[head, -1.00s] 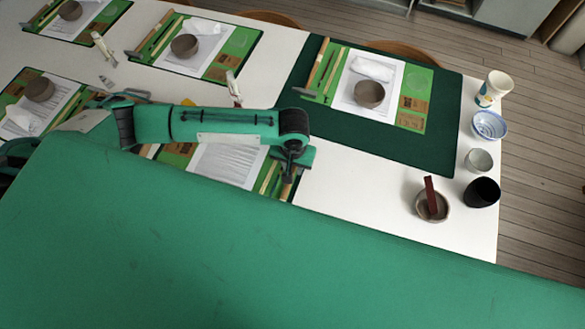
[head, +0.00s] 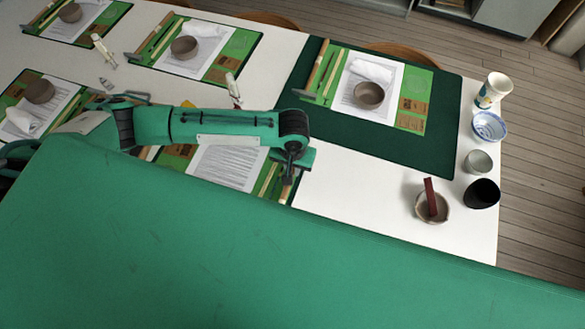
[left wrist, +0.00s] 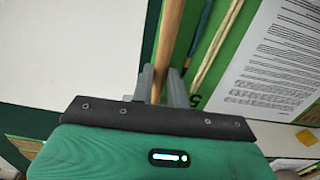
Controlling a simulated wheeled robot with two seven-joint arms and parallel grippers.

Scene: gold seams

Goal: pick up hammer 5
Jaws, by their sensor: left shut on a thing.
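Hammer 5's wooden handle (left wrist: 170,38) runs down between the two fingers of my left gripper (left wrist: 160,88) in the left wrist view. The fingers are shut on the handle, and the hammer's head is out of that view. A figure 5 is printed on the green mat (left wrist: 218,62) beside the right finger. In the head view my left gripper (head: 292,172) is at the right end of the near mat, and part of the handle (head: 287,188) shows below it. My right gripper is not in view.
A printed sheet (head: 228,165) lies on the near mat. A dark green mat (head: 440,100) holds another set with a brown bowl (head: 369,95). A cup, bowls and a small bowl with a red stick (head: 432,208) stand at the table's right edge. White table (head: 345,195) is bare between them.

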